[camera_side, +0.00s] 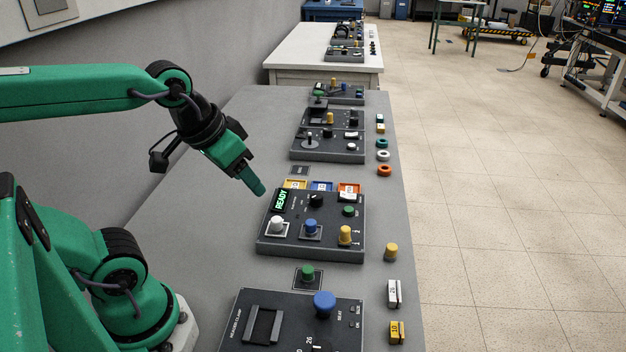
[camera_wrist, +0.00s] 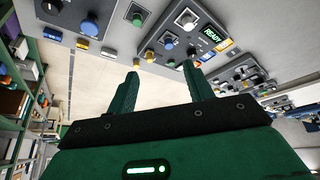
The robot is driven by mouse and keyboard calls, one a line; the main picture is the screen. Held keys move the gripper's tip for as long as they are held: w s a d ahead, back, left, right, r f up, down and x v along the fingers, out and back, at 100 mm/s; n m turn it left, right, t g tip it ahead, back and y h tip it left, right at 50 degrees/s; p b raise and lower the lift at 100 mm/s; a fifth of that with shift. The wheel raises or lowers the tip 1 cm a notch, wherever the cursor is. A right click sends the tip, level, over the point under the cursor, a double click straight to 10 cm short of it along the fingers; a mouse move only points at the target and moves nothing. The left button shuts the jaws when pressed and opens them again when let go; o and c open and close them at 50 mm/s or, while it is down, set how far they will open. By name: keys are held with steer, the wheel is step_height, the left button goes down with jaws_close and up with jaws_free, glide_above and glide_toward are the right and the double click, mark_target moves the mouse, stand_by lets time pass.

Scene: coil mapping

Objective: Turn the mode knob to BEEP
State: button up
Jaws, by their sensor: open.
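A dark panel (camera_side: 285,243) with a lit green READY display (camera_side: 280,200) stands on the grey bench. A black knob (camera_side: 316,200), which looks like the mode knob, sits beside the display; its labels are too small to read. In the wrist view the same knob (camera_wrist: 191,52) shows just beyond the right fingertip. My gripper (camera_side: 259,189) hangs above and to the left of the panel, apart from the knob. In the wrist view my gripper (camera_wrist: 160,68) has its two fingers spread with nothing between them.
The panel also carries a white button (camera_side: 277,223), a blue knob (camera_side: 310,226), a yellow knob (camera_side: 345,233) and a green knob (camera_side: 348,211). Coloured trays (camera_side: 321,186) line its far edge. Another panel (camera_side: 327,147) stands behind. A nearer panel (camera_side: 285,310) has a blue knob.

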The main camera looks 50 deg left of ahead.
steer(key=w+a+n+g, duration=0.1)
steer(key=w+a+n, duration=0.15)
steer(key=w, duration=0.35)
steer(key=n+g, duration=0.4)
steer(key=n, duration=0.5)
glide_above(317, 196)
step_height(317, 196, down, 12)
steer(key=shift+a+f, duration=0.1)
steer(key=shift+f, duration=0.1)
steer(key=shift+f, duration=3.9)
steer(key=c, duration=1)
